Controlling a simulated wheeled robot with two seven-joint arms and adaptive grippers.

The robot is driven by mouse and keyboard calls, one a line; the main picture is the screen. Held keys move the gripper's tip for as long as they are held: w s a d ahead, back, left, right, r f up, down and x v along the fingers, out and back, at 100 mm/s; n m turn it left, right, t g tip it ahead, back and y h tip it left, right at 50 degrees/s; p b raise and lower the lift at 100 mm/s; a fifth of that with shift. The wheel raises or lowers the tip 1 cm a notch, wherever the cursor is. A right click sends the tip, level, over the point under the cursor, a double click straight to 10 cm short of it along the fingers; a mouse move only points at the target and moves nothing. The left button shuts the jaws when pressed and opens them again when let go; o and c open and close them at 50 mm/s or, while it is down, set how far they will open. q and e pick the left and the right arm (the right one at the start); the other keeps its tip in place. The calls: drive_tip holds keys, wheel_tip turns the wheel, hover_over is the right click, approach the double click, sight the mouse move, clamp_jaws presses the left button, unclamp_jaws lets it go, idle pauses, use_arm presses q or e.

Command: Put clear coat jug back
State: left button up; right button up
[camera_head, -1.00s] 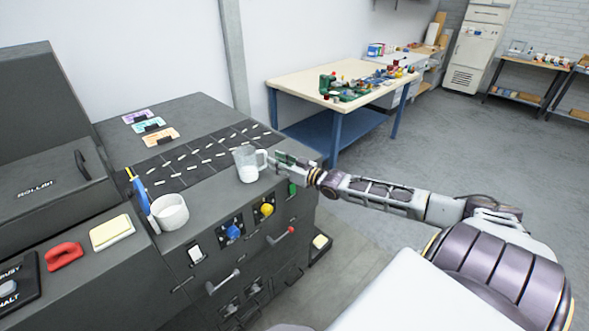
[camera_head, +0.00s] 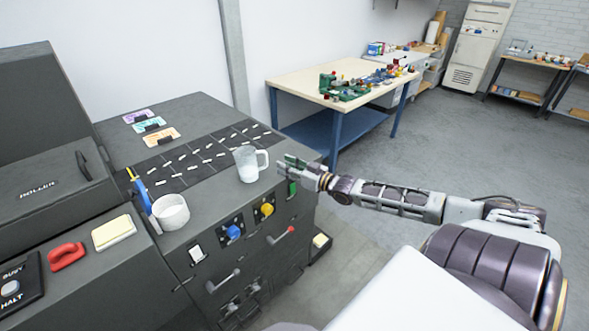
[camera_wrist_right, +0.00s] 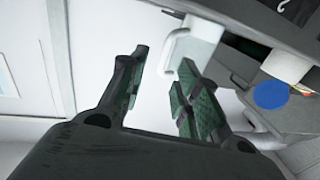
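The clear coat jug (camera_head: 246,166), a see-through jug with whitish contents, stands upright on the dark top of the machine (camera_head: 215,190), near its right edge. Its handle points right, toward my right gripper (camera_head: 291,164). That gripper is just right of the handle, with a small gap between them. In the right wrist view my right gripper (camera_wrist_right: 163,85) shows two green-padded fingers spread apart with nothing between them. A pale jug-like shape with a handle (camera_wrist_right: 172,58) shows beyond the fingertips there. My left gripper is in neither view.
A white cup (camera_head: 170,213) and a blue-handled tool (camera_head: 141,192) stand left of the jug. Coloured cards (camera_head: 153,124) and a dark marked strip (camera_head: 200,158) lie behind. Knobs (camera_head: 233,232) and levers line the machine's front. A workbench (camera_head: 310,82) stands behind right.

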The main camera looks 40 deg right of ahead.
drive_tip(key=shift+p+v, duration=0.35)
drive_tip(key=shift+v, duration=1.1)
